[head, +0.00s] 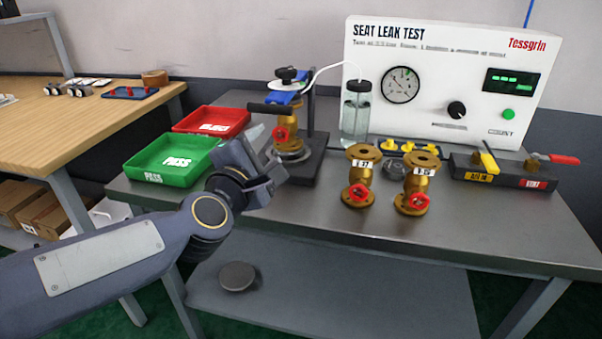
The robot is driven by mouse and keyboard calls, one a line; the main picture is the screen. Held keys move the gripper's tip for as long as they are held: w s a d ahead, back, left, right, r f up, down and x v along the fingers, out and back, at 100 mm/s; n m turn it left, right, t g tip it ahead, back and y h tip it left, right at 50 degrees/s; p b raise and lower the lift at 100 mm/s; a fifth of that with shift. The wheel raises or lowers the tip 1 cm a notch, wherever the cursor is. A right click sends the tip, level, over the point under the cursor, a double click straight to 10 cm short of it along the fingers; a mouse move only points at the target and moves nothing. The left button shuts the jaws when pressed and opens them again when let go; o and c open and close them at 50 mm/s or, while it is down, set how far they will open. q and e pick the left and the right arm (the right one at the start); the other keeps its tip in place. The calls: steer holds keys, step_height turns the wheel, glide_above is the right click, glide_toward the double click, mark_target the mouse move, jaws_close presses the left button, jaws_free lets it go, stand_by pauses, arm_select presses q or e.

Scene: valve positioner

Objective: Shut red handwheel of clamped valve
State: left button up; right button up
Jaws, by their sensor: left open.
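The clamped valve (288,115) is brass and stands upright in a dark clamp stand (319,150), left of the middle of the bench. Its red handwheel (281,134) faces the front. A blue piece and a black bar sit at the top of the clamp. My left gripper (272,158) is open and empty, just left of and below the red handwheel, and apart from it as far as I can tell. My right gripper is not in view.
Two loose brass valves (418,182) with red handwheels stand right of the clamp. A green PASS tray (172,160) and a red tray (213,122) lie to the left. The white test panel (440,80), water bottle (356,112) and lever manifold (503,170) stand behind. The bench front (480,225) is clear.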

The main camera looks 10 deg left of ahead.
mark_target(281, 135)
arm_select(q)
steer(key=shift+n+y, duration=0.3)
steer(key=shift+n, duration=0.6)
steer(key=w, duration=0.3)
steer(key=w+f+b, duration=0.1)
steer(key=w, duration=0.2)
steer(key=w+d, duration=0.1)
steer(key=w, duration=0.2)
steer(key=shift+f+b, duration=0.2)
steer(key=shift+b, duration=0.1)
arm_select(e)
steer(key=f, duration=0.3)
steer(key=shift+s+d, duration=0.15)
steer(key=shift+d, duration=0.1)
arm_select(q)
steer(key=c, duration=1)
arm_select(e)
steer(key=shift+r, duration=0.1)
